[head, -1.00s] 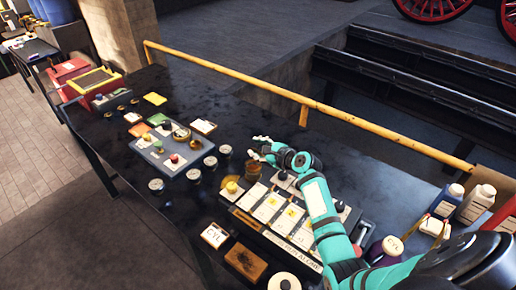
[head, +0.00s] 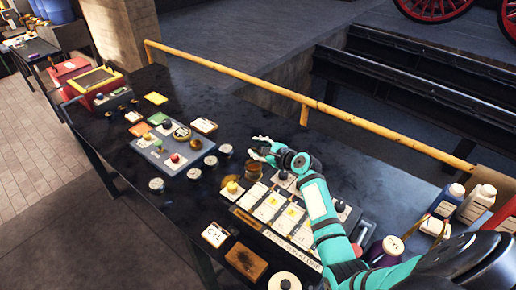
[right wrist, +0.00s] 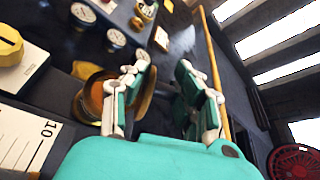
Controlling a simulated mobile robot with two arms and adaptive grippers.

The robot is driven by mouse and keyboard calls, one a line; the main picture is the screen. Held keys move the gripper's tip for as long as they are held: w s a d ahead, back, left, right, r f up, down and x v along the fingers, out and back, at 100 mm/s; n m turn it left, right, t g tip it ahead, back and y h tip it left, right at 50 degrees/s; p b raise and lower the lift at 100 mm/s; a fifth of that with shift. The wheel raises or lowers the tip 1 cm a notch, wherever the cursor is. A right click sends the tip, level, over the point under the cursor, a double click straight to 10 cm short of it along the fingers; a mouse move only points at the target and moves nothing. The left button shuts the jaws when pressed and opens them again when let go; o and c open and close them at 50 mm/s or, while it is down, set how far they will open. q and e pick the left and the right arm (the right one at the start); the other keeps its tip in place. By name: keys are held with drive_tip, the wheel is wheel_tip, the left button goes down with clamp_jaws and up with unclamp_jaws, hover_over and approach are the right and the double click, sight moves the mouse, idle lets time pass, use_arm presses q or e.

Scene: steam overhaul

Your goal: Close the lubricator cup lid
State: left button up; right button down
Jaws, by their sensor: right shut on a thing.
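The lubricator cup (head: 253,171) is a small amber-brown cup on the dark bench, just behind the row of label cards. In the right wrist view the cup (right wrist: 92,98) is left of my fingers. Its dark brass lid (right wrist: 147,92) stands up at the cup's right side, open, partly hidden by a finger. My right gripper (head: 262,150) is low over the bench at the cup's far side. The exact contact is partly hidden. My left gripper is out of view.
A yellow rail (head: 305,103) runs behind the bench. Bottles (head: 477,203) stand at the right.

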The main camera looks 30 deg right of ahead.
drive_tip(key=shift+s+a+f+n+t+h, duration=0.2)
drive_tip(key=shift+a+n+t+h, duration=0.35)
drive_tip(key=shift+n, duration=0.45)
idle(0.9)
drive_tip(key=shift+s+a+f+n+t+h+b, duration=0.15)
drive_tip(key=shift+a+n+t+h+b, duration=0.2)
drive_tip(key=shift+n+b, duration=0.3)
drive_tip(key=shift+s+a+f+n+t+h+b, duration=0.2)
drive_tip(key=shift+a+n+b, duration=0.15)
drive_tip(key=shift+n+b, duration=0.3)
idle(2.0)
idle(0.5)
drive_tip(key=c, duration=1.1)
unclamp_jaws()
drive_tip(key=shift+c, duration=0.2)
drive_tip(key=s+r, duration=0.2)
drive_tip(key=s, duration=0.9)
drive_tip(key=shift+s+d+r, duration=0.15)
drive_tip(key=shift+s+d, duration=0.15)
drive_tip(key=shift+s, duration=0.05)
